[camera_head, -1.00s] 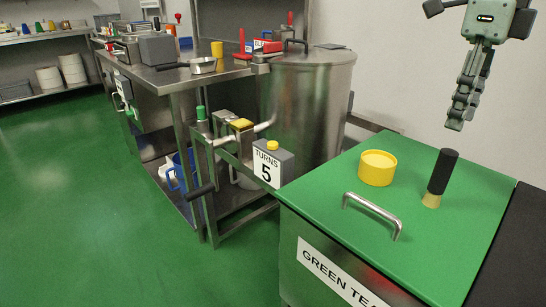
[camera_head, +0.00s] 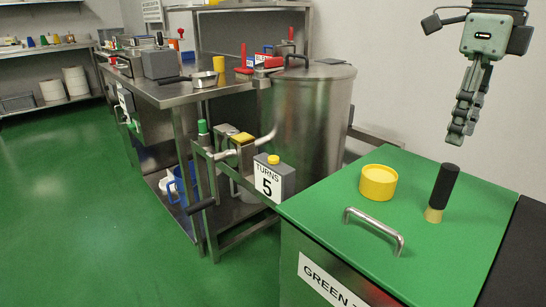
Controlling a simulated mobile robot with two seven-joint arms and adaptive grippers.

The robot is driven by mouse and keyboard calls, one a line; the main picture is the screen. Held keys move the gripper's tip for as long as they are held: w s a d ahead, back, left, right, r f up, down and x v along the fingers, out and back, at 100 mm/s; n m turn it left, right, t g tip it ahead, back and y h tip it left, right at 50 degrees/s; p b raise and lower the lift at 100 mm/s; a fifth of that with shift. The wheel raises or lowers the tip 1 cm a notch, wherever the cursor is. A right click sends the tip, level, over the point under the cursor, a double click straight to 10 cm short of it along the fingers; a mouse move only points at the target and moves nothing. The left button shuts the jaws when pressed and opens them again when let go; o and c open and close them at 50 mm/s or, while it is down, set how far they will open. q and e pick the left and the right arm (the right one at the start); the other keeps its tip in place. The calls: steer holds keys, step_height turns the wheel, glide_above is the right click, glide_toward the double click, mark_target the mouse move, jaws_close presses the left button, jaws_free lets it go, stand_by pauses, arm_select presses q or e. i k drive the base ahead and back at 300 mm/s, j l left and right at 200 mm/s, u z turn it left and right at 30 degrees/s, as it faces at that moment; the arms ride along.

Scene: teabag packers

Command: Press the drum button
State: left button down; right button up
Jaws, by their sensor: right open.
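A large steel drum (camera_head: 305,115) with a lid and dark handle stands in the middle. On the frame before it, a grey box marked "TURNS 5" (camera_head: 280,180) has a yellow button (camera_head: 273,159) on top. Another yellow-topped block (camera_head: 242,138) and a green-topped post (camera_head: 202,127) sit to its left. I cannot tell which one is the drum button. My right gripper (camera_head: 460,134) hangs at the upper right, above the back of the green lid, open and empty, apart from the drum and buttons. My left gripper is not in view.
The green-topped "GREEN TEA" bin (camera_head: 400,175) fills the lower right, with a metal handle (camera_head: 374,228), a yellow cup (camera_head: 378,182) and a black-handled tool (camera_head: 441,192). A steel bench (camera_head: 185,92) with a pan (camera_head: 203,79) stands left of the drum. The green floor at left is clear.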

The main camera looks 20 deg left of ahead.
mark_target(273, 159)
steer(key=k+j, duration=0.2)
steer(key=k, duration=0.3)
steer(key=k+j, duration=0.2)
steer(key=k, duration=0.3)
